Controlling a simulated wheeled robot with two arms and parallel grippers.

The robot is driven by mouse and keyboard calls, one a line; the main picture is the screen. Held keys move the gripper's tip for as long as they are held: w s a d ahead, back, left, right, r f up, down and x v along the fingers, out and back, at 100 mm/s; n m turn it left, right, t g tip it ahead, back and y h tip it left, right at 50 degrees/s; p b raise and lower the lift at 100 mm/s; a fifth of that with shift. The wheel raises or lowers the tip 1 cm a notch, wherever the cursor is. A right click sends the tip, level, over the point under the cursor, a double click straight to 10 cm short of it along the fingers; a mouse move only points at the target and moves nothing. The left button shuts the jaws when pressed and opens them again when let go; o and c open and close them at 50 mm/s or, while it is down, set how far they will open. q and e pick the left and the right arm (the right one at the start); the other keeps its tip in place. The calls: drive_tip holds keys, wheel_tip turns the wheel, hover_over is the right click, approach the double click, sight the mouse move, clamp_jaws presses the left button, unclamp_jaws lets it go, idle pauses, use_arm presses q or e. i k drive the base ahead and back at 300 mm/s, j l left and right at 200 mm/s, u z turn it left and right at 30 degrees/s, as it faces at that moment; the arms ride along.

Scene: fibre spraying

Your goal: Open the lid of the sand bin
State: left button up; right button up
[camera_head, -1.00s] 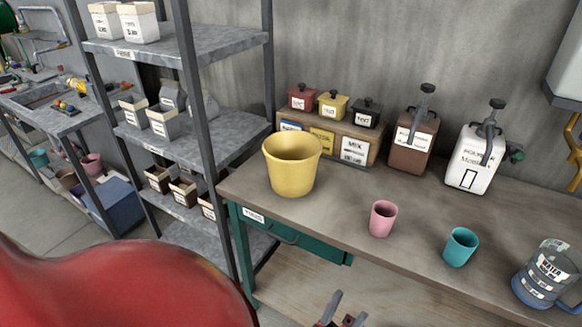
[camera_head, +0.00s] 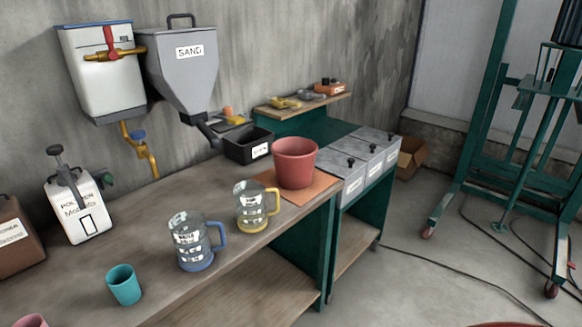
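A grey hopper (camera_head: 182,75) labelled SAND hangs on the wall at upper left, with a handle on top and a dark spout below. Several grey bins (camera_head: 352,187) stand in a row at the right end of the workbench. Their flat grey lids (camera_head: 368,150) lie shut, with black knobs on top. The labels on the bin fronts are too small to read, so I cannot tell which one is the sand bin. Neither of my grippers is in view.
A red bucket (camera_head: 295,162) stands on an orange mat (camera_head: 318,188) left of the bins. Two measuring jugs (camera_head: 193,243) (camera_head: 252,207) and a teal cup (camera_head: 123,285) stand on the workbench (camera_head: 226,264).

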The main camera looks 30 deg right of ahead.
sight(340, 165)
drive_tip(key=z, duration=1.3)
drive_tip(key=i+l, duration=0.1)
drive_tip(key=i+u, duration=0.05)
